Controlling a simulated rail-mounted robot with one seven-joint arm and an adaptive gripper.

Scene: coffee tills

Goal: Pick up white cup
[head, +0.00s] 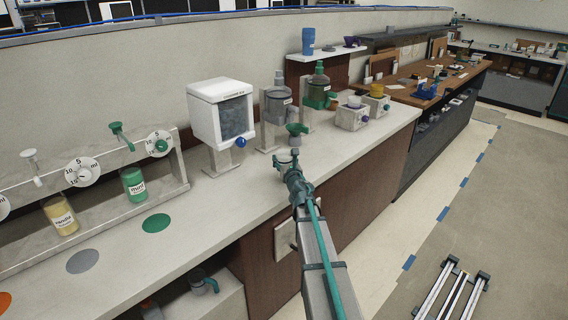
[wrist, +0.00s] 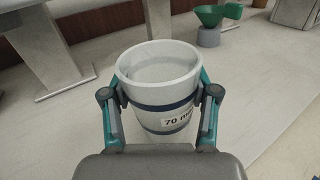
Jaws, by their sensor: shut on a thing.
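The white cup (wrist: 155,85) fills the middle of the wrist view. It is upright, with dark bands and a label that reads "70 m", the rest cut off from view. My gripper (wrist: 160,100) has one finger on each side of the cup and is shut on it. In the head view the cup (head: 283,160) shows just beyond my gripper (head: 291,172), near the counter's front edge. I cannot tell whether its base touches the counter. The inside I can see looks pale and empty.
A green funnel on a grey base (head: 296,133) stands just behind the cup. A white dispenser (head: 222,112) stands at the back left, and grey and green dispensers (head: 319,88) at the back. The counter (head: 200,205) is clear at front left, apart from flat coloured discs.

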